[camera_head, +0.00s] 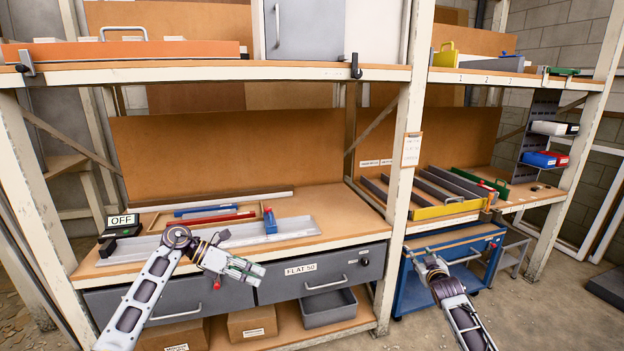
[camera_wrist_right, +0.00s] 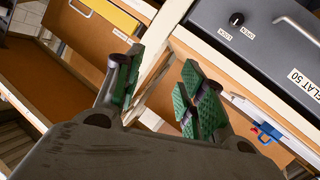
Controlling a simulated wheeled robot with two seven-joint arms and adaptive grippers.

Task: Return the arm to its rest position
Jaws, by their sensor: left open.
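My left arm (camera_head: 140,290) reaches in from the lower left, in front of the bench. Its gripper (camera_head: 248,269) is in front of the grey drawers, below the bench top's front edge, with green pads showing. It is open, and I see nothing held in it. My right arm (camera_head: 464,320) comes up from the lower right. Its gripper (camera_head: 432,264) is in front of the blue cart. In the right wrist view the green-padded fingers (camera_wrist_right: 160,80) are spread apart with nothing between them.
The bench top (camera_head: 330,215) carries a grey tray (camera_head: 245,234) with red and blue pieces. A grey drawer (camera_head: 320,272) labelled FLAT 50 is below it, above an open grey bin (camera_head: 328,308). A blue cart (camera_head: 400,290) and a white upright (camera_head: 396,200) stand near my right gripper.

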